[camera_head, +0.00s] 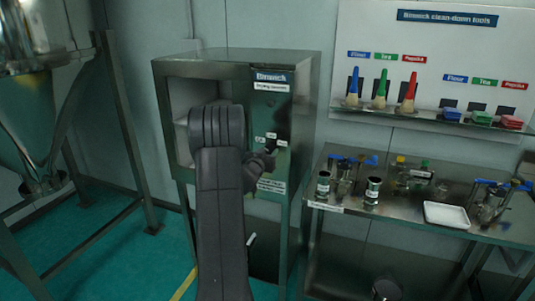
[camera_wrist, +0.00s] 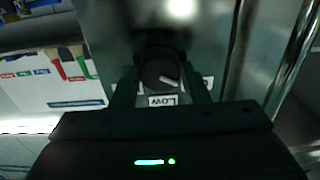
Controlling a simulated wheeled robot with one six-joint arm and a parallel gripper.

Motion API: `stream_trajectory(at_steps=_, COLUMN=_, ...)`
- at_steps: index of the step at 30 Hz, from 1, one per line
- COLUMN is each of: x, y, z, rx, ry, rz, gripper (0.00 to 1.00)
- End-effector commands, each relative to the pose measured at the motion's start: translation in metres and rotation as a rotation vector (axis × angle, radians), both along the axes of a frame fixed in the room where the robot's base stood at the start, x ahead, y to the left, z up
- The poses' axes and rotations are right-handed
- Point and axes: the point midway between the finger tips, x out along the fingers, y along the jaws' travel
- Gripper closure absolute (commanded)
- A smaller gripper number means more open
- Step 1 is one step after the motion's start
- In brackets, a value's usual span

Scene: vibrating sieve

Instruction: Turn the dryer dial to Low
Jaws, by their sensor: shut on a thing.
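The dryer (camera_head: 220,62) is a steel cabinet with a dark control panel on its right front side. A label reading Low (camera_wrist: 163,100) sits just below the dial. My gripper (camera_wrist: 160,85) has its two fingers on either side of the dial and is shut on it. In the head view my arm hides part of the dryer front, and the gripper (camera_head: 262,160) is at the panel.
A steel bench (camera_head: 420,222) with jars, clamps and a white tray (camera_head: 446,215) stands to the right. A wall board (camera_head: 430,70) with coloured brushes hangs above it. A steel hopper on a frame (camera_head: 125,120) is at the left.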

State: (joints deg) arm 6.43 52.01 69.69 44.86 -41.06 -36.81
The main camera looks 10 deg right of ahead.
Motion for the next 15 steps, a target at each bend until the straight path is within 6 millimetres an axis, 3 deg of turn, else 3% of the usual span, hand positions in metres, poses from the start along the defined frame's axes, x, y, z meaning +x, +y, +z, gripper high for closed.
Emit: stream_trajectory(at_steps=15, x=0.0, y=-0.0002, z=-0.004, rx=0.193, ry=-0.135, rz=-0.001, gripper=0.82)
